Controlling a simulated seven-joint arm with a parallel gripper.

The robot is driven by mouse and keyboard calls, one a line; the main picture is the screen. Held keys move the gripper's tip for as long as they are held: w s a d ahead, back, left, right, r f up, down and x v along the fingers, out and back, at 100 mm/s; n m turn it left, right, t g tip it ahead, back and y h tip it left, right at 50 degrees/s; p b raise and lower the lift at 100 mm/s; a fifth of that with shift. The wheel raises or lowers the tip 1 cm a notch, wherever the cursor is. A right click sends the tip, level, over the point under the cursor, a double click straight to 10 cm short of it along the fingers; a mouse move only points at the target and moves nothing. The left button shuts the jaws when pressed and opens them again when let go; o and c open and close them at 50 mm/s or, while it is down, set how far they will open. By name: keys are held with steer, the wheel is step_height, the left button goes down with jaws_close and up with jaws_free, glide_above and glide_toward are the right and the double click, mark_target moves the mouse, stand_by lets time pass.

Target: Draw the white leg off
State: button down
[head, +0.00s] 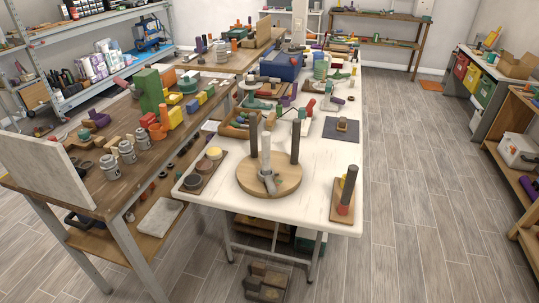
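The white leg (266,155) looks pale grey-white and stands upright near the middle of a round wooden disc (284,187) on the white table. Two dark legs stand on the same disc, one at the back left (253,137) and one at the right (295,143). A short pale grey piece (269,184) is at the foot of the white leg; I cannot tell whether it is joined to it. How the white leg meets the disc is hidden by this piece. My gripper is not in view.
Right of the disc, a wooden board (341,209) bears a dark upright peg (349,184) and a red block. Left of it stands a tray with round pots (203,165). Behind are cluttered trays (236,124). The white tabletop (315,190) is bare around the disc's right side.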

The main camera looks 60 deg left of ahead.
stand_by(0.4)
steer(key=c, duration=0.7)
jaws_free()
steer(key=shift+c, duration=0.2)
